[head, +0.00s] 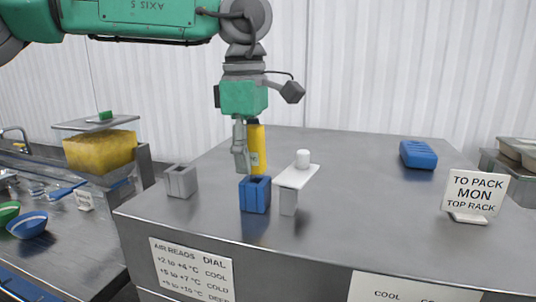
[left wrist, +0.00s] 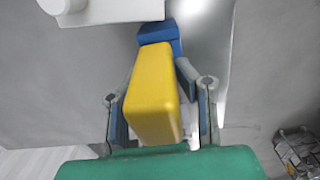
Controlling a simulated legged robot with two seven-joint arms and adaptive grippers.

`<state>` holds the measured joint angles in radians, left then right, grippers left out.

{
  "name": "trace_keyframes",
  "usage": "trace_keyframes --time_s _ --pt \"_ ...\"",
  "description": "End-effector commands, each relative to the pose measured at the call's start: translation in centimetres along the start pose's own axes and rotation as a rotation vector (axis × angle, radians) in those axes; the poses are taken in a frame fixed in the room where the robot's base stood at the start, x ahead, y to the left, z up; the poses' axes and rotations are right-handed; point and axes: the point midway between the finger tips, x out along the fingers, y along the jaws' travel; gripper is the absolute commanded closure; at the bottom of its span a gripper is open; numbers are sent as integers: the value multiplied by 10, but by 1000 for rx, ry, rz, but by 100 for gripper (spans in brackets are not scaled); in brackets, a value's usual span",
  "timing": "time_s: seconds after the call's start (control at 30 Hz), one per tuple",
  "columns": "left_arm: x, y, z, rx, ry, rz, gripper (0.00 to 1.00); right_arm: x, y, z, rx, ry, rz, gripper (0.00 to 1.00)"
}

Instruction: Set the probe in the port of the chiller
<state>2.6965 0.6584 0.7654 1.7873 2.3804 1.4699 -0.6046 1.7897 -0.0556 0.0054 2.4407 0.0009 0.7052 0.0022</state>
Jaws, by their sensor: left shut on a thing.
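A yellow probe (head: 257,150) with a dark top hangs roughly upright over the steel chiller (head: 330,200). My left gripper (head: 241,158) is shut on it. In the left wrist view the yellow probe (left wrist: 152,95) sits between the two fingers. A blue open-topped port (head: 255,195) stands on the chiller, just below and in front of the probe in the head view. It also shows beyond the probe in the left wrist view (left wrist: 160,37). I cannot tell whether the probe's lower end is touching the port. My right gripper is not in view.
A grey open-topped holder (head: 181,181) stands left of the blue port. A white stand with a knob (head: 297,176) is close on its right. A blue block (head: 418,155) and a "TO PACK" sign (head: 473,195) are farther right. The chiller top between is clear.

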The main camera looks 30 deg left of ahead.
Motion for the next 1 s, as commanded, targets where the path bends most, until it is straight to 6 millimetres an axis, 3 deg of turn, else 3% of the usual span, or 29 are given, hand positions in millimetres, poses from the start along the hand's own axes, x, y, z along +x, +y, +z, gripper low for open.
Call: trace_keyframes --time_s 0.33,1.0 --pt "-3 -2 14 -2 29 3 100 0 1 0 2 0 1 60" --pt "-4 -5 13 0 20 5 100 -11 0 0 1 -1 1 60"
